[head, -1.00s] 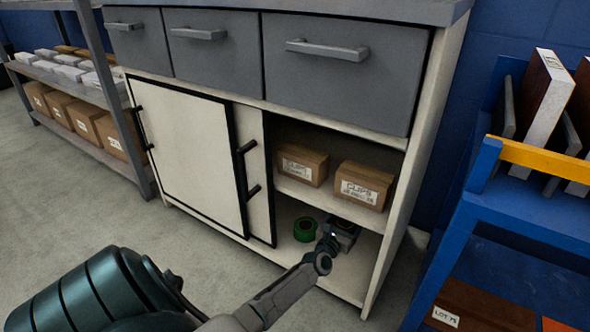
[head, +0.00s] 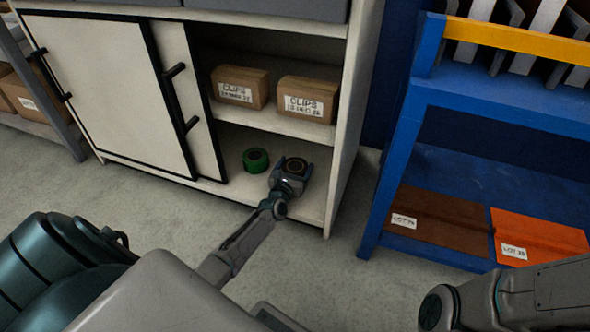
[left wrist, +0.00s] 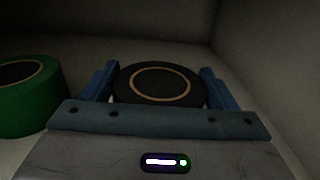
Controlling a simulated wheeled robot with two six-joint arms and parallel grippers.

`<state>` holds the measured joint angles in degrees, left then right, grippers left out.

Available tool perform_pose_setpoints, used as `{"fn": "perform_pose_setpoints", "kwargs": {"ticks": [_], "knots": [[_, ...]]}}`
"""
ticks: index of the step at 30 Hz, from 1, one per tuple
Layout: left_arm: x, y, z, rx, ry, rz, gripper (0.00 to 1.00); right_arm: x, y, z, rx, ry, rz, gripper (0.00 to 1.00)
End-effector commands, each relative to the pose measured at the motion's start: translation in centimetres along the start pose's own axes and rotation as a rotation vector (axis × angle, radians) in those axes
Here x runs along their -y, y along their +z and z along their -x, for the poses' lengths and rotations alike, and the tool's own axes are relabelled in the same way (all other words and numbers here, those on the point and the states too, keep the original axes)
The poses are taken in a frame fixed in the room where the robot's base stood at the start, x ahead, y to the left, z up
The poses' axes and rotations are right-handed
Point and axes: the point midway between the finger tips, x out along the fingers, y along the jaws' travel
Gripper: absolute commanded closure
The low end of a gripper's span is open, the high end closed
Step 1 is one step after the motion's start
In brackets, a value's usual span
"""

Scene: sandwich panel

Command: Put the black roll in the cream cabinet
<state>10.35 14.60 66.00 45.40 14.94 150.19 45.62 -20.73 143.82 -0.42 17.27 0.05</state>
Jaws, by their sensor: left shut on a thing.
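The black roll (left wrist: 160,82) lies flat between the two blue fingers of my left gripper (left wrist: 160,88), which is shut on it. In the head view the left gripper (head: 294,166) reaches into the lower right compartment of the cream cabinet (head: 110,90), with the black roll (head: 295,165) at its tip. The roll is over the bottom shelf; I cannot tell whether it touches it. A green roll (head: 256,160) sits on that shelf just left of the gripper, and also shows in the left wrist view (left wrist: 32,98). My right gripper is not in view.
Cardboard boxes labelled CLIPS (head: 241,87) stand on the shelf above. The sliding door (head: 105,85) covers the cabinet's left part. A blue rack (head: 400,150) with brown and orange panels stands at the right. The cabinet's right wall (head: 350,115) is close to the gripper.

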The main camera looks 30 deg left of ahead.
Motion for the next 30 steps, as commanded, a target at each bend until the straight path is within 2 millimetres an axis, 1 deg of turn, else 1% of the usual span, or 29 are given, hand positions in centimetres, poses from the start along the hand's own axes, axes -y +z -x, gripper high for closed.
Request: {"fn": "perform_pose_setpoints", "kwargs": {"ticks": [3, 8, 9, 11, 17, 21, 23, 26, 30], "knots": [[0.0, 0.1, 0.0, 0.0, 0.0, 0.0, 0.42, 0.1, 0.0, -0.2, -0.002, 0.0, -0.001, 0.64], [0.0, -0.4, 0.0, 0.0, 0.0, 0.001, 0.42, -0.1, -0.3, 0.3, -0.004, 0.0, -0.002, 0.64], [0.0, -0.2, 0.0, 0.0, 0.0, 0.001, 0.12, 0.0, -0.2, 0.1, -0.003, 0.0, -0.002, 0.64], [0.0, -0.2, 0.0, -0.001, 0.0, 0.0, 0.0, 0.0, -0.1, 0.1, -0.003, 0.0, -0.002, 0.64], [0.0, -0.1, 0.0, -0.001, 0.0, 0.0, 0.0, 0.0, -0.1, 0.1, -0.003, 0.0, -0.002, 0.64], [0.0, 0.4, 0.1, -0.001, 0.0, 0.0, 0.0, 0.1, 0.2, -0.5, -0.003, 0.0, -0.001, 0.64], [0.0, 0.3, 1.0, -0.002, 0.0, 0.0, 0.0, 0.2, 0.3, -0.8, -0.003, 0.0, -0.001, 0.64], [0.0, 0.4, 2.9, -0.004, -0.001, 0.0, 0.0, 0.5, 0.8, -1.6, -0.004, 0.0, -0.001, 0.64], [0.0, 0.4, 6.2, -0.004, -0.001, 0.0, 0.0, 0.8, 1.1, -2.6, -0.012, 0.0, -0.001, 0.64]]}}
